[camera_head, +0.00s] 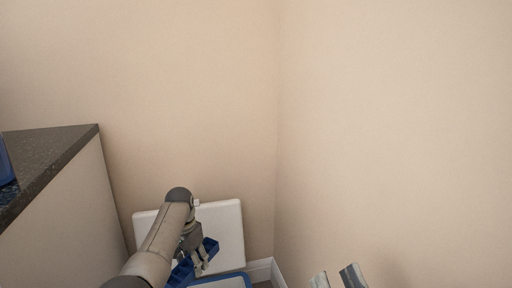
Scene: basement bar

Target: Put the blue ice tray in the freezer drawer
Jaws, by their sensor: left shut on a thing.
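The blue ice tray (210,246) is in the grip of my left gripper (201,266), low in the view near the room corner. My left arm hides part of the tray, which looks tilted. A white upright panel (226,222) stands behind the tray against the wall. I cannot tell whether the tray touches the rim.
A dark-topped counter (55,148) stands at the left, with a blue object (5,165) cut off at the picture's edge. Bare beige walls meet in a corner right of the white panel.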

